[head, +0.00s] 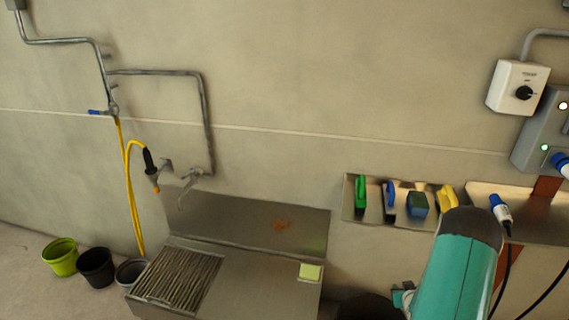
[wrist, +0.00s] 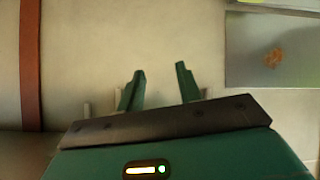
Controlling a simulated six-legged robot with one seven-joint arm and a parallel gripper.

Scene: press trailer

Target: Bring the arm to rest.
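My gripper shows in the wrist view (wrist: 160,75) with its two green fingers apart and nothing between them. Pale wall fills the view behind the fingers. In the head view my teal arm reaches in at the lower right, in front of the wall shelf. A small teal part of it shows at the arm's left side, but the fingertips cannot be made out there.
A steel sink unit (head: 262,285) with a ribbed drainer (head: 178,278) and a yellow-green sponge (head: 310,272) stands left of my arm. A wall shelf (head: 348,200) holds several brushes. A blue-and-white plug (head: 501,210) is near my arm. Buckets (head: 97,266) stand at far left.

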